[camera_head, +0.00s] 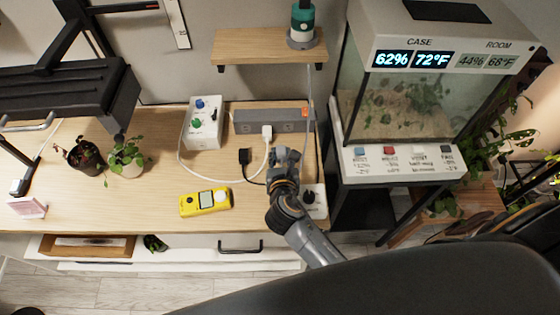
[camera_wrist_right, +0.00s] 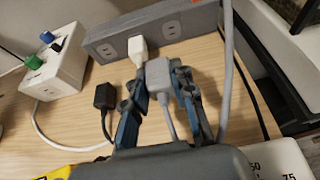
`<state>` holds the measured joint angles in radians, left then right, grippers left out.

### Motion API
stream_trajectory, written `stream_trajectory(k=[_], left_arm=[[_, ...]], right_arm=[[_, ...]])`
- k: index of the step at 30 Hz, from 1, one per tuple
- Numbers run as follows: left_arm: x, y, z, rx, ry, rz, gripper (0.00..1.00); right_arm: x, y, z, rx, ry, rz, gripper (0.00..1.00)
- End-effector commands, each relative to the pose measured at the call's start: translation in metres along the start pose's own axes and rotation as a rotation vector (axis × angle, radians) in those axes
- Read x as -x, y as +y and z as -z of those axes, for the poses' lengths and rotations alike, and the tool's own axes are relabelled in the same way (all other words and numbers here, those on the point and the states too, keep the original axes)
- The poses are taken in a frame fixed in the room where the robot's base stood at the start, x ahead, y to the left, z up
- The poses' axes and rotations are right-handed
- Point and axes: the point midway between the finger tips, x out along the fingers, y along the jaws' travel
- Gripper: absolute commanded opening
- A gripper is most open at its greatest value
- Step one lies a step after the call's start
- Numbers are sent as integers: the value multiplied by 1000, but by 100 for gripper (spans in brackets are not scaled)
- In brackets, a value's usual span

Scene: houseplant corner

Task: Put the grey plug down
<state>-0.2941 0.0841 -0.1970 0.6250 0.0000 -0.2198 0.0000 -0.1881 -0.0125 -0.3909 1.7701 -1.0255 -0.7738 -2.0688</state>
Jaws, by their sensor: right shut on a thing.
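The grey plug (camera_wrist_right: 158,75) is between the blue-tipped fingers of my right gripper (camera_wrist_right: 163,82) in the right wrist view, with its grey cord running down between them. In the head view, my right gripper (camera_head: 287,162) is over the right part of the wooden desk (camera_head: 155,205), just in front of the grey power strip (camera_head: 245,122). The fingers are shut on the plug. I cannot tell whether the plug touches the desk or the strip. My left gripper is not in view.
A white plug (camera_head: 267,131) is at the strip, and a black plug (camera_head: 245,157) lies on the desk. A yellow meter (camera_head: 205,202), a white control box (camera_head: 202,122) and potted plants (camera_head: 126,158) stand around. Bare desk lies left of the meter. A glass case (camera_head: 400,95) stands right.

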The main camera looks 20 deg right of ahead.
Motion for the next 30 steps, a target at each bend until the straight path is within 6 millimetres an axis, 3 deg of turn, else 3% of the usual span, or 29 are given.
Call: stream_trajectory(k=[9,30], left_arm=[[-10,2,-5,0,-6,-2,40],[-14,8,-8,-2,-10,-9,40]], right_arm=[[-20,3,31,2,1,1,0],[-26,2,46,1,3,1,0]])
